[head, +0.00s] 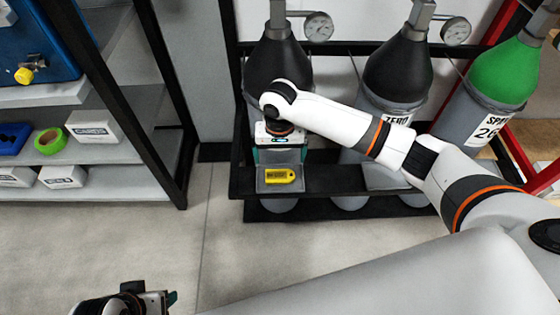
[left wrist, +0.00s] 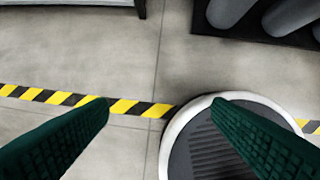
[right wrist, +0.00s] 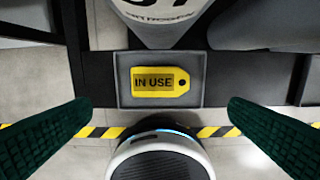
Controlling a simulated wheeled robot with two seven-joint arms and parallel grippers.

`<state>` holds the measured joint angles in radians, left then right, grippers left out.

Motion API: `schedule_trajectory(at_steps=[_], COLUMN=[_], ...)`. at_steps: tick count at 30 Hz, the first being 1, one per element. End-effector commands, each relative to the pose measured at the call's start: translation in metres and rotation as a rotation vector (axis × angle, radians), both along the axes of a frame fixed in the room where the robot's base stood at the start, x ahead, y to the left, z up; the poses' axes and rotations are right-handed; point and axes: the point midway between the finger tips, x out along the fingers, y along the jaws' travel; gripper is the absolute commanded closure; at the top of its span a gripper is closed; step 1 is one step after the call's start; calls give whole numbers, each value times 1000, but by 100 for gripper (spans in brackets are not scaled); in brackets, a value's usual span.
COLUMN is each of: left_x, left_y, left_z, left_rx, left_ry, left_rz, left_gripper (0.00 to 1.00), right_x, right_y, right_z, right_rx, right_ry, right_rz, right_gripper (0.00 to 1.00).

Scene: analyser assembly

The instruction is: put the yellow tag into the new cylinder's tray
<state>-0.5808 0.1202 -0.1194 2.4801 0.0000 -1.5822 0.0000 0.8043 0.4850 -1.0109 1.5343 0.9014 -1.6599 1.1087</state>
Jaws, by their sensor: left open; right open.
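The yellow tag (head: 280,175) lies flat in a small grey tray (head: 262,187) at the front of the rack, below the leftmost cylinder (head: 281,62). In the right wrist view the tag (right wrist: 160,82) reads "IN USE" and rests inside the tray's rim (right wrist: 122,100). My right gripper (head: 280,155) is open just above and behind the tag, with its fingers (right wrist: 158,115) wide apart on either side and not touching it. My left gripper (left wrist: 155,110) is open and empty over the floor, low at the left in the head view (head: 172,297).
A black rack (head: 330,185) holds the black-topped cylinders and a green-topped one (head: 505,75). A shelf (head: 100,160) with white boxes and green tape (head: 49,141) stands at the left. The floor (head: 200,235) in front is clear, with yellow-black striping (left wrist: 60,98).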

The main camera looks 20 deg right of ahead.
Motion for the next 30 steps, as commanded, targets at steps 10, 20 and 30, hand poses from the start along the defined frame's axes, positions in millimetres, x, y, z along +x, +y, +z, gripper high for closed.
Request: schedule_trajectory(at_steps=[10,20,30], left_x=[9,9,9], left_y=[-2,-2,-2], left_z=[-23,-23,-23], left_rx=[-1,0,0], left_ry=[11,10,10], left_rz=[-1,-1,-1], left_gripper=[27,27,27], right_x=[0,-58,-167], right_y=[0,49,35], right_z=[29,-10,-36], right_rx=[0,142,208], right_ry=[0,-53,-293], right_rz=[0,229,419], right_gripper=[1,1,1])
